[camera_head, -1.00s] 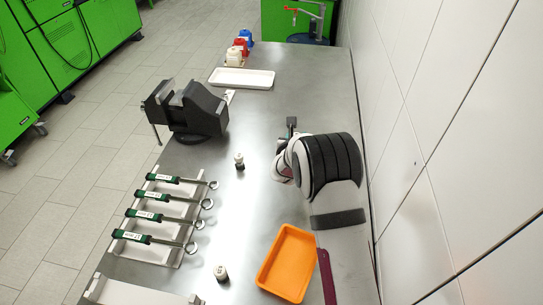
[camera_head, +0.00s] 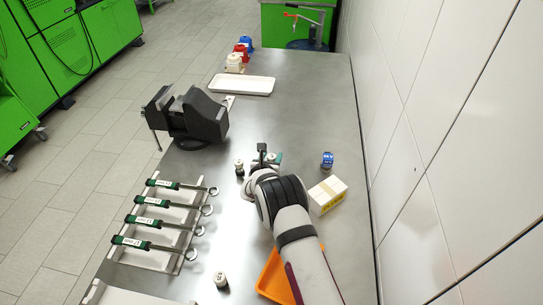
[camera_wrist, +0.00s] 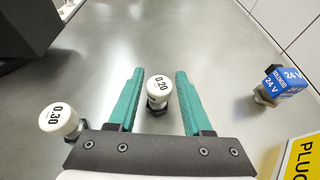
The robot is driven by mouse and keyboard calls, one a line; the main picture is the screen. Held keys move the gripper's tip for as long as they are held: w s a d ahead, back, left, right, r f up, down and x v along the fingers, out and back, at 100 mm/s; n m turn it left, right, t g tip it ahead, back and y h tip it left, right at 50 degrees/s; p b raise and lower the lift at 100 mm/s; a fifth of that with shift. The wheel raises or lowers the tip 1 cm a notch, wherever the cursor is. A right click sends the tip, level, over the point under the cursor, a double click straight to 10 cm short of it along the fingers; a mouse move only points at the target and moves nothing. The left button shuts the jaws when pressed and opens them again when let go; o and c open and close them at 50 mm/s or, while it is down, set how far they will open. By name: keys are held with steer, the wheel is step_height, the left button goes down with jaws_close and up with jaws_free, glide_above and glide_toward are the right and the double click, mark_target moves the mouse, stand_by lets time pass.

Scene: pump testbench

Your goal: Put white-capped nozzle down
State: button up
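A white-capped nozzle marked 0.20 (camera_wrist: 158,90) stands upright on the table between the two teal fingers of my gripper (camera_wrist: 155,95). Gaps show between the cap and both fingers, so the gripper is open and not clamped on it. In the head view my gripper (camera_head: 264,160) is low over the middle of the table, and I cannot make out this nozzle clearly there. A second white-capped nozzle, marked 0.30 (camera_wrist: 60,120), stands just left of the left finger; it also shows in the head view (camera_head: 239,166). Another white-capped nozzle (camera_head: 220,280) stands nearer the front.
A blue 24 V solenoid (camera_head: 327,160) and a yellow-white box (camera_head: 328,195) stand right of my gripper. An orange tray (camera_head: 272,280) lies partly under my arm. A vise (camera_head: 190,115), green-handled tools (camera_head: 155,222) and a white tray (camera_head: 242,85) are around. The right wall is close.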

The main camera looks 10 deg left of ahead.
steer(key=shift+o, duration=0.9)
steer(key=shift+s+r, duration=0.15)
steer(key=shift+r, duration=0.05)
steer(key=v, duration=1.1)
steer(key=shift+s, duration=0.35)
steer(key=shift+r, duration=0.15)
